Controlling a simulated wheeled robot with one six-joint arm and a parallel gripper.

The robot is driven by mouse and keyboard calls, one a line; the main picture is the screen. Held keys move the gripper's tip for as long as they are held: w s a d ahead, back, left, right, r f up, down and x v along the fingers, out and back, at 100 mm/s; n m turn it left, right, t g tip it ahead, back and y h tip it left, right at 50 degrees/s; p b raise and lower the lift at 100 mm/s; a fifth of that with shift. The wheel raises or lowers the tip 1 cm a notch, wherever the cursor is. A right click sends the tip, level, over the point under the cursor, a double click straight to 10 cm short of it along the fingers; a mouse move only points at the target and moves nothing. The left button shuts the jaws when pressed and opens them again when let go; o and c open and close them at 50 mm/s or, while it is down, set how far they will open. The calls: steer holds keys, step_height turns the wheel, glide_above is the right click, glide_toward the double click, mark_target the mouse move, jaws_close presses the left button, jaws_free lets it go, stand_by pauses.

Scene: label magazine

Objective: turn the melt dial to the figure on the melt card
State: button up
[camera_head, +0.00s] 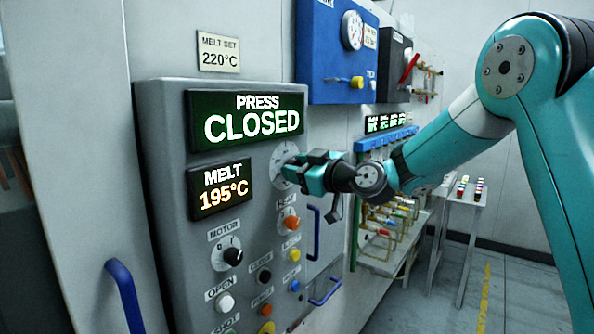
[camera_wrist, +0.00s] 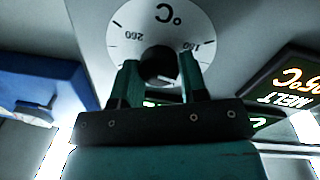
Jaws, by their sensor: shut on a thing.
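The melt dial (camera_head: 283,160) is a pale disc on the grey control panel, right of the displays. The knob's pointer is hidden. The melt card (camera_head: 219,52) above the panel reads MELT SET 220°C. The melt display (camera_head: 221,185) reads 195°C in orange.
A green display (camera_head: 247,120) reads PRESS CLOSED. Below the dial are a motor switch (camera_head: 228,252), several coloured buttons and blue handles (camera_head: 313,232). A blue box with a gauge (camera_head: 352,30) is at upper right. The floor at lower right is clear.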

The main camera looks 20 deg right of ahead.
steer(key=shift+w+d+m+g+b, duration=0.1)
steer(key=shift+m+g+b, duration=0.45)
steer(key=shift+m, duration=2.95)
steer(key=shift+d+m+g+b, duration=0.1)
steer(key=shift+m+b, duration=0.8)
steer(key=shift+m, duration=2.6)
steer(key=o, duration=0.9)
steer(key=b+v, duration=0.3)
steer(key=v, duration=0.5)
steer(key=b+v, duration=0.4)
steer(key=v, duration=0.5)
steer(key=shift+d+f, duration=0.2)
